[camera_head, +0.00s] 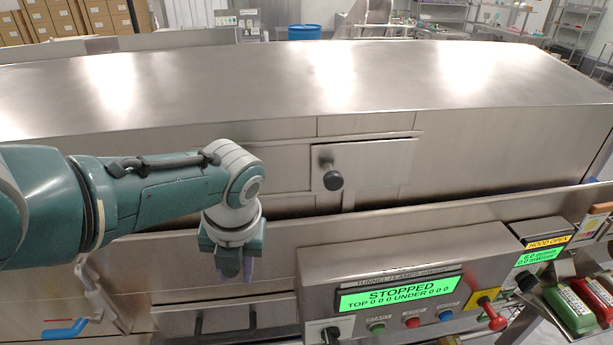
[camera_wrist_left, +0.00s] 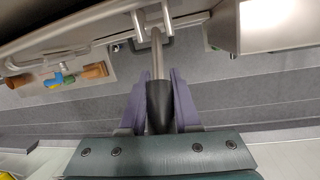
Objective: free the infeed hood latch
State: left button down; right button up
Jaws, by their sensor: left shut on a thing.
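My left gripper (camera_head: 234,270) points down in front of the tunnel's front side, left of the control panel. In the left wrist view its purple fingers (camera_wrist_left: 158,85) stand on both sides of a dark tapered handle (camera_wrist_left: 160,108) and are shut on it. A metal rod (camera_wrist_left: 156,50) runs from this handle to a bracket (camera_wrist_left: 153,20) on the machine. This looks like the hood latch lever; in the head view the gripper hides it. The steel hood (camera_head: 300,85) has a small front door (camera_head: 385,165) with a black round knob (camera_head: 333,180). My right gripper is not in view.
The control panel (camera_head: 320,262) juts out right of my gripper; its green display (camera_head: 400,294) reads STOPPED. A smaller orange sign (camera_head: 548,242) reads HOOD OPEN. A blue-handled valve (camera_head: 66,329) is at lower left. Green and red items (camera_head: 572,310) lie at lower right.

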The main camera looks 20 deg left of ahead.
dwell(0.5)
pick_arm(q)
jog(key=c, duration=0.6)
grip_release()
jog(key=shift+r, duration=0.15)
jog(key=shift+r+p, duration=0.35)
jog(key=shift+p, duration=0.05)
jog(key=p+v, duration=0.4)
jog(key=v, duration=0.3)
jog(key=shift+a+r, duration=0.1)
jog(key=shift+v, duration=0.9)
